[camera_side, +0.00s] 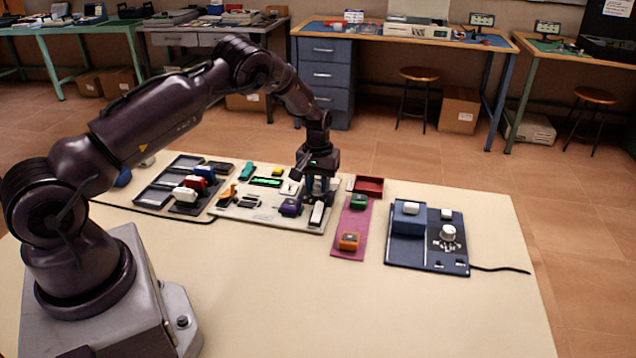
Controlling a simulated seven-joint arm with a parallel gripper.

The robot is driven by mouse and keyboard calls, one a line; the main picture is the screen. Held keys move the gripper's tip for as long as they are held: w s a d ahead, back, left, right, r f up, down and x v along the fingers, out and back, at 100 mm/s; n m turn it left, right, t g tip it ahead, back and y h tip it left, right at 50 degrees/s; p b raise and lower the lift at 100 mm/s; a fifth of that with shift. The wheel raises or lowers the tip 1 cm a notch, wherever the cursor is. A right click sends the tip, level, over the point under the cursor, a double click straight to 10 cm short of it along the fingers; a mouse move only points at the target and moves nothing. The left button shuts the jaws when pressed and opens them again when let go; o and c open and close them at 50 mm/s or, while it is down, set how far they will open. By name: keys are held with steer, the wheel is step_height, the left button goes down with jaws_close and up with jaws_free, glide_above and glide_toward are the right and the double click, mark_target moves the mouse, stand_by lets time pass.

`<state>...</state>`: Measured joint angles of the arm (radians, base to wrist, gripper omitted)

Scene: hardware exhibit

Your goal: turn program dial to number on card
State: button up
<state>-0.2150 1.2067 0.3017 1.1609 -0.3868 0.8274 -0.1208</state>
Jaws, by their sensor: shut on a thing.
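My gripper (318,190) points down at the right end of the pale board (257,215). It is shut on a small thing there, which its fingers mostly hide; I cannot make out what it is. A white block (317,213) stands just in front of the gripper. A round white knob (448,233) with pale marks around it sits on the dark blue panel (425,258) at the right, well away from my gripper. I cannot tell whether this knob is the program dial. No number card is readable in this view.
A magenta strip (352,226) with an orange block (348,241) and a red tray (369,186) lie right of the gripper. The table front (370,315) is clear.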

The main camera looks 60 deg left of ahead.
mark_target(318, 185)
steer(key=shift+n, duration=0.5)
steer(key=o, duration=0.9)
steer(key=shift+o, duration=0.2)
step_height(318, 185, up, 13)
steer(key=shift+a, duration=0.1)
steer(key=s+d+r+m+t, duration=0.2)
steer(key=s+d+r, duration=0.4)
steer(key=s, duration=0.3)
steer(key=s+d+r+m+t, duration=0.1)
steer(key=s+d+r+m, duration=0.3)
steer(key=s+d+r, duration=0.3)
steer(key=s+d+r+m+t, duration=0.2)
steer(key=s+d+r, duration=0.4)
steer(key=s, duration=0.6)
steer(key=shift+s+d+r+m+t, duration=0.3)
steer(key=shift+s+r+m, duration=0.1)
steer(key=shift+r+m, duration=0.25)
